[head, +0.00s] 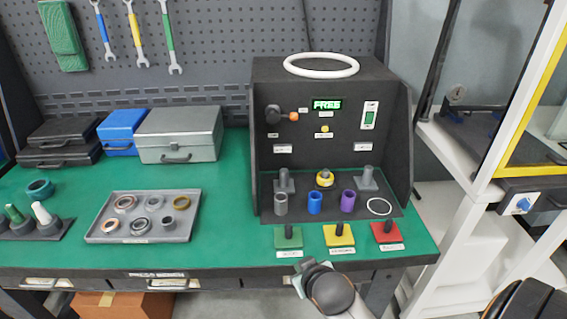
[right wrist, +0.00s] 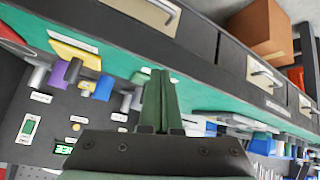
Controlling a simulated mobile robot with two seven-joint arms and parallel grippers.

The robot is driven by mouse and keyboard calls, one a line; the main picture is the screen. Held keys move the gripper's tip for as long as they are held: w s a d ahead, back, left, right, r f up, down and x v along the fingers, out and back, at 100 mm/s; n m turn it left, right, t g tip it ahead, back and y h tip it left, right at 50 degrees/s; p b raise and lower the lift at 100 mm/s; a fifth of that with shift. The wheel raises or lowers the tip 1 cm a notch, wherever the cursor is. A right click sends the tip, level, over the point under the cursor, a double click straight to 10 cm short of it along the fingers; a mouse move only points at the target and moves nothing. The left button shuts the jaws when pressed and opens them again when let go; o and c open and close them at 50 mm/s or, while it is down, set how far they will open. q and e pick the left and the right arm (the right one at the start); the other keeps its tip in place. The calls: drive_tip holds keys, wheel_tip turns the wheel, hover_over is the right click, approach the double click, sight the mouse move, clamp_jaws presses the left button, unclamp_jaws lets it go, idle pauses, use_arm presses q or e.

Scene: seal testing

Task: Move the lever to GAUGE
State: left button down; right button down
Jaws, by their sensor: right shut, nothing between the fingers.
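The lever (head: 289,116) is a dark round hub with an orange tip pointing right, on the upper left of the black test panel (head: 340,140). A green lit display (head: 326,104) sits right of it; its text looks like "FREG". The small labels around the lever are too small to read. My right gripper (head: 304,266) is low in front of the table's front edge, well below and apart from the lever. In the right wrist view its fingers (right wrist: 158,100) are shut together and empty. The lever is not clear in that view. My left gripper is not in view.
Green, yellow and red blocks (head: 339,235) with black posts stand at the table's front. Grey, blue and purple cylinders (head: 315,203) and a ring stand before the panel. A grey tray (head: 108,231) of rings lies left. A white shelf frame (head: 470,170) stands right.

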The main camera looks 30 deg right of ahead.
drive_tip(key=w+d+r+m+t+h, duration=0.2)
drive_tip(key=w+d+r, duration=0.4)
drive_tip(key=w+r, duration=0.5)
drive_tip(key=w+d+r+m+t+h, duration=0.3)
drive_tip(key=w+d+r+t, duration=0.3)
drive_tip(key=w+r, duration=0.6)
drive_tip(key=shift+w+d+r+h, duration=0.3)
drive_tip(key=shift+r+h, duration=0.3)
drive_tip(key=shift+h, duration=0.3)
